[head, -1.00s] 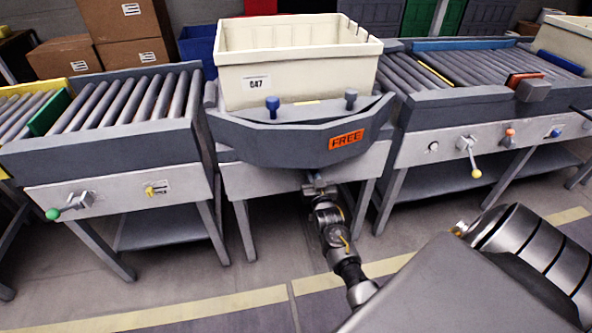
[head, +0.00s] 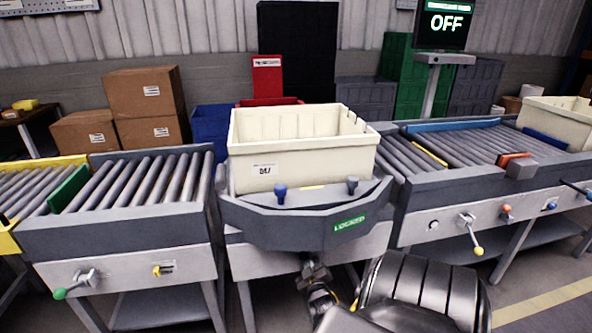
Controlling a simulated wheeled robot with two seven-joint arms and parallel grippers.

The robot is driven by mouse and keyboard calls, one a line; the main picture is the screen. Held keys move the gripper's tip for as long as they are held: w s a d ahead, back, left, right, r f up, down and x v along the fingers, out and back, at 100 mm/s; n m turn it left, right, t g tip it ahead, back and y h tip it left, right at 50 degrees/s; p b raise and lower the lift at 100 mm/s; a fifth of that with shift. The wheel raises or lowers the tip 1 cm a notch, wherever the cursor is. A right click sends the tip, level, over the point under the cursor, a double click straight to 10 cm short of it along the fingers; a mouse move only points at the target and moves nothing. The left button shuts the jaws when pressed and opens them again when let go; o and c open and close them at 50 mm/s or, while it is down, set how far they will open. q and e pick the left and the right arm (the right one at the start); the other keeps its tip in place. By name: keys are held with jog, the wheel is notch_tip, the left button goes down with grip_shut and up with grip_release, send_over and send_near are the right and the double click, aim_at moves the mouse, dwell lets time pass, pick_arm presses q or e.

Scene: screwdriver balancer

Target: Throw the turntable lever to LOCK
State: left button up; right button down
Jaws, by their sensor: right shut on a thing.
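The turntable (head: 290,226) stands between two roller conveyors and carries a cream tote (head: 300,160) with a "047" label. Its front sign (head: 349,223) is green and seems to read LOCKED. A blue knob (head: 280,193) and a grey knob (head: 352,185) stand up on its front rim. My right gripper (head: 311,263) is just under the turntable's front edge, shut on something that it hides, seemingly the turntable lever. The lever itself cannot be made out. My left gripper is not in view.
The right conveyor has a yellow-ended lever (head: 471,236) and several knobs. Cardboard boxes (head: 143,92) stand behind the left conveyor.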

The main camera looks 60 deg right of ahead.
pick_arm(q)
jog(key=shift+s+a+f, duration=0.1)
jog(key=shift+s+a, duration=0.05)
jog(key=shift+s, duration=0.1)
pick_arm(e)
jog(key=c, duration=1.6)
grip_release()
jog(key=shift+f, duration=0.1)
jog(key=shift+a, duration=0.1)
